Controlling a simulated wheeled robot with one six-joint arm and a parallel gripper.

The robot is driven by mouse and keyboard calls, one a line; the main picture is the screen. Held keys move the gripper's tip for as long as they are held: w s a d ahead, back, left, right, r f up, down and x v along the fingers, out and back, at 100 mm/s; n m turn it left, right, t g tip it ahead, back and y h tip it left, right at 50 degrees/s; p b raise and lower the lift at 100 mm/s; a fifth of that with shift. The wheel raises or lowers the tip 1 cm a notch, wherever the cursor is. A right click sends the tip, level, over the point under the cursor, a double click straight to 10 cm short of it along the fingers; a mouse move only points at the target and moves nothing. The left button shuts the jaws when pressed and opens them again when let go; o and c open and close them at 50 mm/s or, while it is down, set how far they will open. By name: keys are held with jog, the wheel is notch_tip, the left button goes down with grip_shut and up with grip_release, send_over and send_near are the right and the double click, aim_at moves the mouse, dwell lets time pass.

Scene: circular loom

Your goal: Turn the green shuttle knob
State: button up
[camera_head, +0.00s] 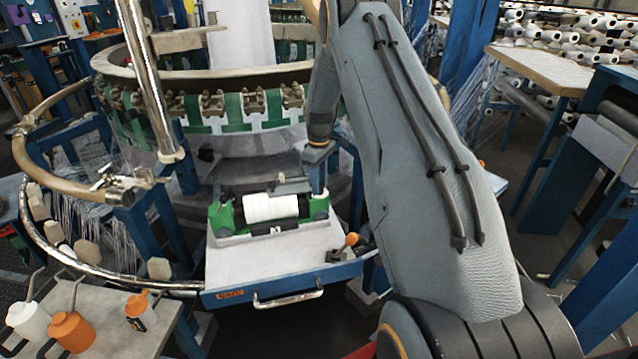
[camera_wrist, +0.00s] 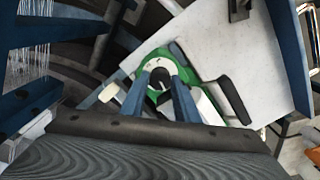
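The green shuttle (camera_head: 228,222) with a white bobbin (camera_head: 270,207) lies on the pale top of a blue-edged shelf in front of the loom. My gripper (camera_head: 320,190) reaches down to the shuttle's right end. In the wrist view my gripper's two blue fingers (camera_wrist: 160,80) are apart. Their tips are at a pale round piece (camera_wrist: 155,64) with a dark middle on the green shuttle body (camera_wrist: 190,72). I cannot tell whether the fingers touch it. No separate knob shows clearly; the fingers partly hide that spot.
An orange-tipped lever (camera_head: 351,239) stands on the shelf (camera_head: 290,250) right of the shuttle. A curved metal rail (camera_head: 85,268) rings the loom at left. Bottles (camera_head: 70,328) stand on a side table at lower left. The shelf front is clear.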

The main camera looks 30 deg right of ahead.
jog(key=c, duration=0.5)
jog(key=shift+c, duration=0.2)
jog(key=shift+m, duration=0.4)
jog(key=m+b, duration=0.3)
jog(key=m, duration=0.2)
jog(key=shift+m, duration=0.3)
jog(key=m+b, duration=0.2)
jog(key=m, duration=0.2)
jog(key=shift+m, duration=0.3)
jog(key=m+b, duration=0.1)
jog(key=m, duration=0.3)
jog(key=shift+d+m, duration=0.1)
jog(key=shift+m, duration=0.2)
jog(key=shift+m+b, duration=0.3)
jog(key=o, duration=0.8)
